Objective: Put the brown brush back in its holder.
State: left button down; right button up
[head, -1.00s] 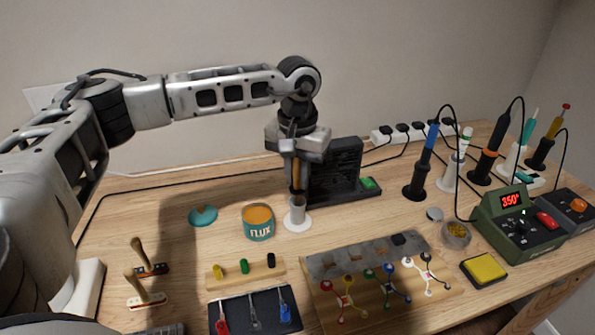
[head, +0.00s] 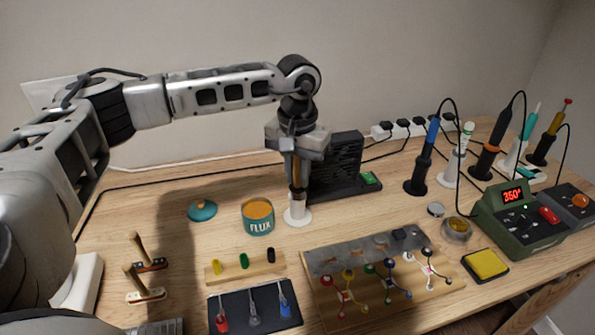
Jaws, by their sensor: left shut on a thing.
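My left gripper (head: 297,155) points straight down and is shut on the brown brush (head: 296,174). The brush is upright, its upper part hidden between the fingers. Its lower end is at the mouth of the white cup-like holder (head: 297,213), which stands on a round base on the table. The lower end appears to be inside the holder, but how deep I cannot tell. My right gripper does not show.
The flux tin (head: 258,217) stands just left of the holder, with its teal lid (head: 202,210) further left. A black fan unit (head: 338,168) stands close behind right. A board with coloured leads (head: 378,275) lies in front. Soldering irons stand at right.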

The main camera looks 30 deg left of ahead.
pick_arm(q)
jog(key=shift+f+b, duration=0.6)
jog(key=shift+f, duration=0.25)
jog(key=c, duration=0.6)
grip_release()
jog(key=shift+c, duration=0.2)
